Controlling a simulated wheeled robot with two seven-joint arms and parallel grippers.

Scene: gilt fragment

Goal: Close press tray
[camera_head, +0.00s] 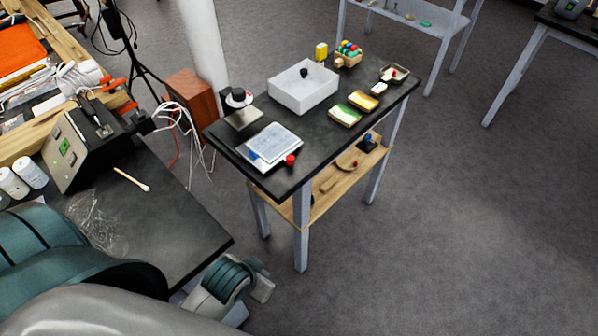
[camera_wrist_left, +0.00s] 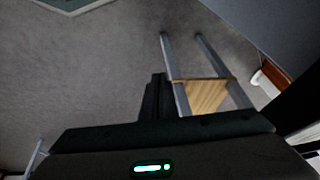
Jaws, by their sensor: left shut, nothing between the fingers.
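No part is clearly recognisable as the press tray. A box-shaped machine with a pale front panel and a green button (camera_head: 66,152) stands on the dark bench at the left; I cannot tell if it is the press. A white open box (camera_head: 303,92) stands on the dark table in the middle. My left gripper (camera_head: 263,283) is low, beyond the bench's front corner and apart from the table. In the left wrist view its dark fingers (camera_wrist_left: 156,97) are shut and empty, with table legs and a wooden shelf beyond. My right gripper is not in view.
The dark table (camera_head: 222,138) carries a flat pale panel (camera_head: 272,143), a red knob (camera_head: 290,160), small trays and blocks. Its lower wooden shelf (camera_head: 325,204) holds small items. A swab (camera_head: 131,179) lies on the bench. Grey floor is clear at the right.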

